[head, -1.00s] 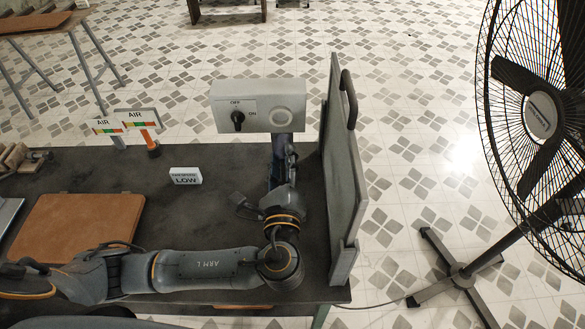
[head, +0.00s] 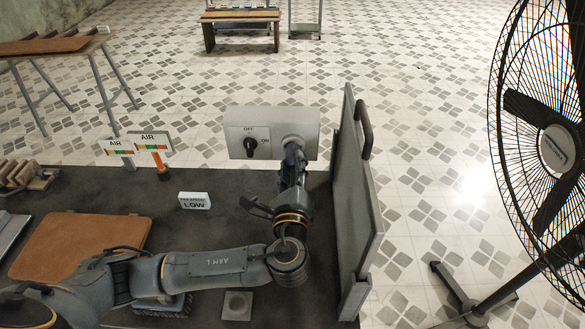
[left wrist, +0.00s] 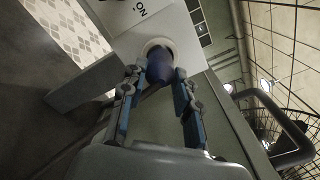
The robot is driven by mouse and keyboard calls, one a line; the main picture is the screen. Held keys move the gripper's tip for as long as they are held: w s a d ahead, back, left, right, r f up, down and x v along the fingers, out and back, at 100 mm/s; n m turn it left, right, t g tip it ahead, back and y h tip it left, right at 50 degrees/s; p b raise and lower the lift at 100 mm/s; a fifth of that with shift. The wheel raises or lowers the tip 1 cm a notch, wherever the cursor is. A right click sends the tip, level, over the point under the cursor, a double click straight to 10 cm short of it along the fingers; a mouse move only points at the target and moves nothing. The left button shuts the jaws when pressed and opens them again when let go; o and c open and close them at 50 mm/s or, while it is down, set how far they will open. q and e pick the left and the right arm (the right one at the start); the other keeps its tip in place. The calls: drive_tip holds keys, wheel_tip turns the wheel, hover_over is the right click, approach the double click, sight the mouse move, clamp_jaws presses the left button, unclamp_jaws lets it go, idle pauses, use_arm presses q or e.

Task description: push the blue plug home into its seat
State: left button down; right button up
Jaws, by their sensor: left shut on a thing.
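The blue plug (left wrist: 159,66) shows in the left wrist view between my fingers, its far end at the pale round seat (left wrist: 154,44) on the grey box. I cannot tell how deep it sits. In the head view my left gripper (head: 292,158) is against the front of the box (head: 231,118), over the lower part of the seat (head: 293,139). My left gripper also shows in the left wrist view (left wrist: 156,82), shut on the plug with a finger on each side. My right gripper is in neither view.
A black OFF/ON knob (head: 250,148) is left of the seat. A grey upright panel (head: 352,190) with a handle stands close right of my arm. A LOW sign (head: 194,200), AIR signs (head: 150,140) and a brown board (head: 80,243) are left. A large fan (head: 550,140) stands right.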

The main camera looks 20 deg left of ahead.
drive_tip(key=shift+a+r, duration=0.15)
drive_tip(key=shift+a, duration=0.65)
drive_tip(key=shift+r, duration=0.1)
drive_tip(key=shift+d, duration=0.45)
use_arm(q)
drive_tip(key=shift+p, duration=0.45)
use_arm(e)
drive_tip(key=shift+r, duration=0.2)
use_arm(q)
drive_tip(key=shift+x, duration=0.95)
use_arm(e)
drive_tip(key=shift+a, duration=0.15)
use_arm(q)
drive_tip(key=c, duration=0.9)
unclamp_jaws()
drive_tip(key=shift+s, duration=0.15)
drive_tip(key=v, duration=1.1)
drive_tip(key=shift+s+d+r, duration=0.1)
drive_tip(key=shift+s+d, duration=0.05)
drive_tip(key=shift+s, duration=0.2)
